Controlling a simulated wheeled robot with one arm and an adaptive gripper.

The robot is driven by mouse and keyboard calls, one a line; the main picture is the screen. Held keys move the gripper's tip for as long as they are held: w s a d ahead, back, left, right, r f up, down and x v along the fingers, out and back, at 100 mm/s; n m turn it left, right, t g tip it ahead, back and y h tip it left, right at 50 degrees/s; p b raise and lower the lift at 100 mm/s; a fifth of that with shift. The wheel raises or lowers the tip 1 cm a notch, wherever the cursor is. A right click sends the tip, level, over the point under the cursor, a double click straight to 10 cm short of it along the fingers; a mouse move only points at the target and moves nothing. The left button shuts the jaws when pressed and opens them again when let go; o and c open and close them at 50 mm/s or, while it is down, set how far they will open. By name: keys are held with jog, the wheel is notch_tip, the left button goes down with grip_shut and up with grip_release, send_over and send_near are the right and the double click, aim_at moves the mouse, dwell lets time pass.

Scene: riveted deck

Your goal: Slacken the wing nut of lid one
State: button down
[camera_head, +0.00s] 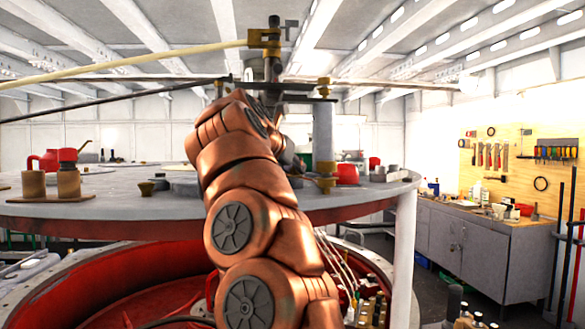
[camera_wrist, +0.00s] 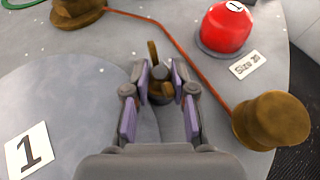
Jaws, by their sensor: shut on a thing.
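The wing nut (camera_wrist: 153,50) is a small worn brass piece in the wrist view, with one wing standing up beyond the fingertips. My gripper (camera_wrist: 160,82) is shut on it, with the purple-padded fingers on either side and the nut's lower part between them. Lid one (camera_wrist: 75,95) is a grey round plate, marked by a white card with a black "1" (camera_wrist: 29,151). In the head view my copper arm reaches over the grey round table, and it hides the gripper and the nut.
An orange cord runs between two brass knobs (camera_wrist: 270,121), passing close by my right finger. A grey post (camera_head: 323,135) stands beside my arm. A workbench (camera_head: 470,240) is at right.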

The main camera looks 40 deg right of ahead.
jog(key=shift+s+d+f+n+t+y+p, duration=0.15)
jog(key=shift+n+t+y, duration=0.4)
jog(key=shift+n+t, duration=0.35)
jog(key=shift+a+n+t+y+p, duration=0.15)
jog(key=shift+n+t+y, duration=0.4)
jog(key=shift+n+t, duration=0.35)
dwell(2.3)
jog(key=shift+d, duration=0.1)
jog(key=c, duration=1)
grip_release()
jog(key=shift+o, duration=0.2)
jog(key=shift+r, duration=0.2)
jog(key=v, duration=1.2)
jog(key=shift+f, duration=0.15)
